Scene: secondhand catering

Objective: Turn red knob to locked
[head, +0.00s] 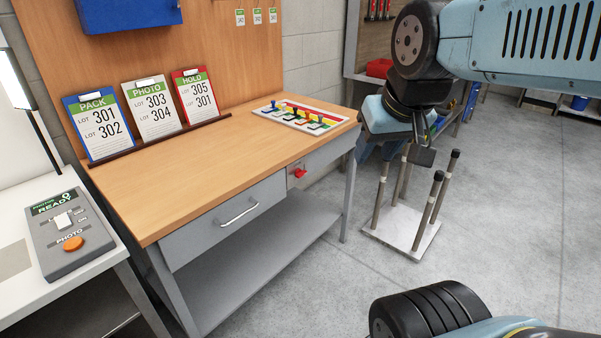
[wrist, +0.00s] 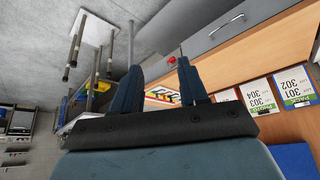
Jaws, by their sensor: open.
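The red knob (head: 299,172) sits on the grey front panel below the wooden tabletop, right of the drawer, near the bench's right front leg. It is small here, and I cannot read its setting or any marking. In the wrist view the red knob (wrist: 172,60) shows just beyond my fingertips, nearer the right-hand finger. My gripper (wrist: 158,68) is open and empty, its two dark blue fingers spread. In the head view my gripper (head: 421,152) hangs to the right of the bench, apart from the knob.
The bench has a drawer (head: 231,208) with a bar handle. A board with coloured pieces (head: 302,117) and lot signs (head: 152,109) stand on top. A stand with upright posts (head: 405,238) is on the floor below my gripper. A photo switch box (head: 70,232) is at left.

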